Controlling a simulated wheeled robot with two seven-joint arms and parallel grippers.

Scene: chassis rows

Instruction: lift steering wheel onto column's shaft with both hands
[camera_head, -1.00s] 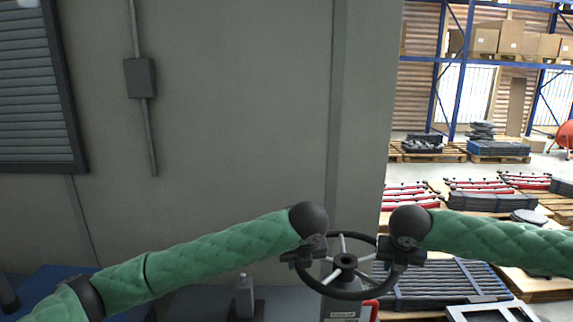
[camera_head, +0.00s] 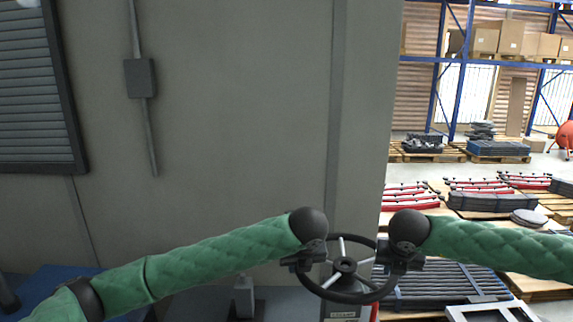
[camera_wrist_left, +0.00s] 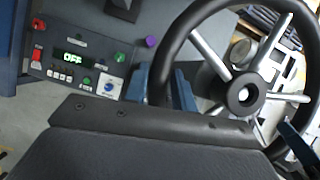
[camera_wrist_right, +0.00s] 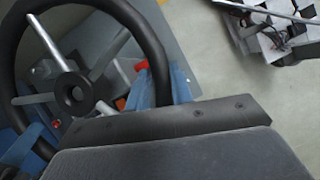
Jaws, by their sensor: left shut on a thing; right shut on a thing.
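The black steering wheel (camera_head: 347,298) with silver spokes is held level or slightly tilted between my two grippers, above a light grey housing (camera_head: 341,311) low in the head view. My left gripper (camera_head: 304,261) is shut on the rim's left side. My right gripper (camera_head: 399,258) is shut on the rim's right side. The wheel's hub (camera_wrist_left: 242,94) shows in the left wrist view, and the hub also shows in the right wrist view (camera_wrist_right: 74,93). The column's shaft is hidden under the wheel; I cannot tell whether the hub touches it.
A control panel (camera_wrist_left: 85,66) with coloured buttons and an OFF display lies beside the wheel in the left wrist view. A grey post (camera_head: 244,297) stands left of the wheel. A grey wall (camera_head: 240,110) is behind. Loaded pallets (camera_head: 455,290) lie at the right.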

